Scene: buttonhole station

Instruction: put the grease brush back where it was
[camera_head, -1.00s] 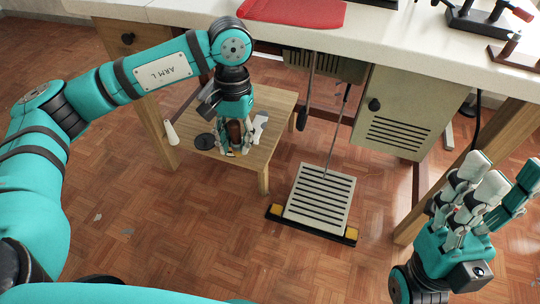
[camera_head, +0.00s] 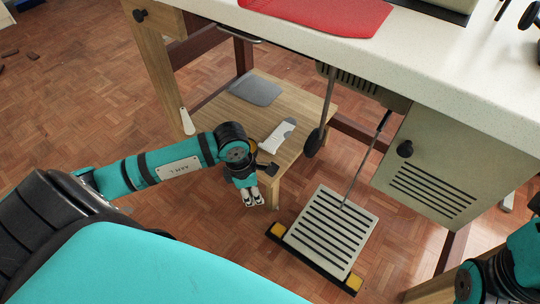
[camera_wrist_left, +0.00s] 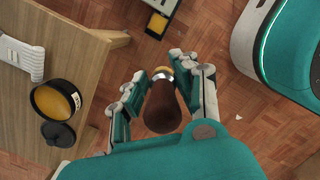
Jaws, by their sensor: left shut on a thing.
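My left gripper (camera_head: 250,197) is shut on the grease brush. In the head view my arm covers most of the tin. My right gripper is out of view.
The small wooden table (camera_head: 318,103) also bears a white object (camera_head: 276,138) and a grey pad (camera_head: 255,90). A slatted foot pedal (camera_head: 330,232) stands on the floor to the right. The workbench (camera_head: 440,75) overhangs behind. Parquet floor around the gripper is free.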

